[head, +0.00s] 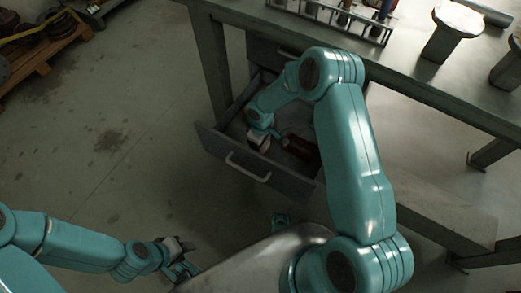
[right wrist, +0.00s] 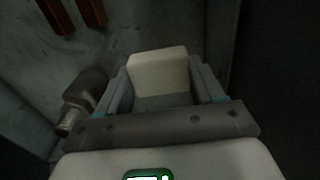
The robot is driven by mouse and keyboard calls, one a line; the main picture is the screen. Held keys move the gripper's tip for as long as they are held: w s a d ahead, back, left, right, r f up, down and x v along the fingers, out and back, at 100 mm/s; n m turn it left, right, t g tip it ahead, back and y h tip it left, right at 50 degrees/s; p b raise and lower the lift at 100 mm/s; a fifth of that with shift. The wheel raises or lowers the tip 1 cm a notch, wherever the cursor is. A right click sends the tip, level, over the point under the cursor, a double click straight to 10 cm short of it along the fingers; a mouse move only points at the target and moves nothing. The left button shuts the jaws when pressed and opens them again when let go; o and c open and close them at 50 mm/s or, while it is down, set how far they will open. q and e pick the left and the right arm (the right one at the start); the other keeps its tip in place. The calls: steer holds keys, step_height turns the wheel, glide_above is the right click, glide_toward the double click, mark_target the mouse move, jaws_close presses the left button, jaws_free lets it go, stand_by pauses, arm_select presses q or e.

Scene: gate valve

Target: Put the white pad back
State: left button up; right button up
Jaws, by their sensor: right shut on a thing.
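The white pad (right wrist: 158,72) is a pale block held between the two fingers of my right gripper (right wrist: 160,90) in the right wrist view. In the head view, my right gripper (head: 260,138) reaches down inside the open drawer (head: 236,168) under the bench, and the pad shows there only as a small pale patch. I cannot tell whether the pad touches the drawer floor. My left gripper (head: 182,260) hangs low at the left, away from the drawer; its finger gap is too small to judge.
A dark red object (head: 301,148) lies in the drawer; reddish bars (right wrist: 92,12) show in the wrist view. A grey fitting with a threaded end (right wrist: 82,100) lies left of my right gripper. The bench (head: 405,80) carries a rack (head: 335,20) and a metal post (head: 450,32).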

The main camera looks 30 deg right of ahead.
step_height(320, 180, down, 4)
steer(key=shift+f+b, duration=0.1)
steer(key=shift+b, duration=0.5)
steer(key=shift+f, duration=0.1)
steer(key=o, duration=0.5)
steer(key=shift+f, duration=0.1)
steer(key=o, duration=0.4)
steer(key=shift+w+r, duration=0.1)
steer(key=shift+r, duration=0.25)
step_height(320, 180, up, 12)
steer(key=p, duration=0.4)
steer(key=shift+f, duration=0.1)
